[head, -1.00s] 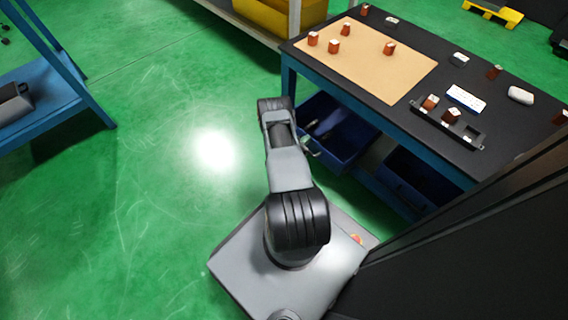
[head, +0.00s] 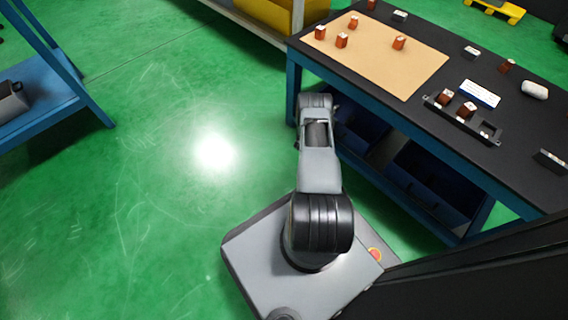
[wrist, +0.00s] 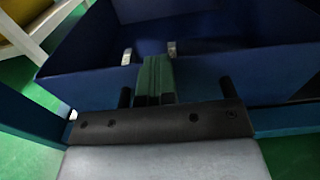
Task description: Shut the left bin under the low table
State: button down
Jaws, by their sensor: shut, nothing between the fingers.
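The left bin (head: 366,128) is a dark blue open-topped box under the low table (head: 420,128). In the head view my arm hides its front and handle, so how far it stands out cannot be told there. In the wrist view the bin (wrist: 225,70) fills the space ahead, with its inside showing above the near wall. Two small pale pieces, perhaps handle parts, show at the bin. My gripper (wrist: 156,66) is shut and empty, its fingertips at the bin's near wall. Whether they touch it cannot be told. In the head view the fingers are hidden.
The right bin (head: 435,185) is under the table beside the left one. The tabletop bears a tan mat (head: 375,62), small brown pieces and a black tray (head: 462,117). A blue rack (head: 60,100) stands at left. Green floor (head: 170,200) between is clear.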

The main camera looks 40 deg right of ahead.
jog(key=shift+d+r, duration=0.2)
jog(key=shift+d, duration=0.25)
jog(key=shift+w+a, duration=0.1)
jog(key=shift+a, duration=0.05)
jog(key=s+a+p, duration=0.2)
jog(key=a+p, duration=0.3)
jog(key=a, duration=0.9)
jog(key=shift+s+a+f, duration=0.2)
jog(key=shift+a, duration=0.05)
jog(key=shift+r, duration=0.1)
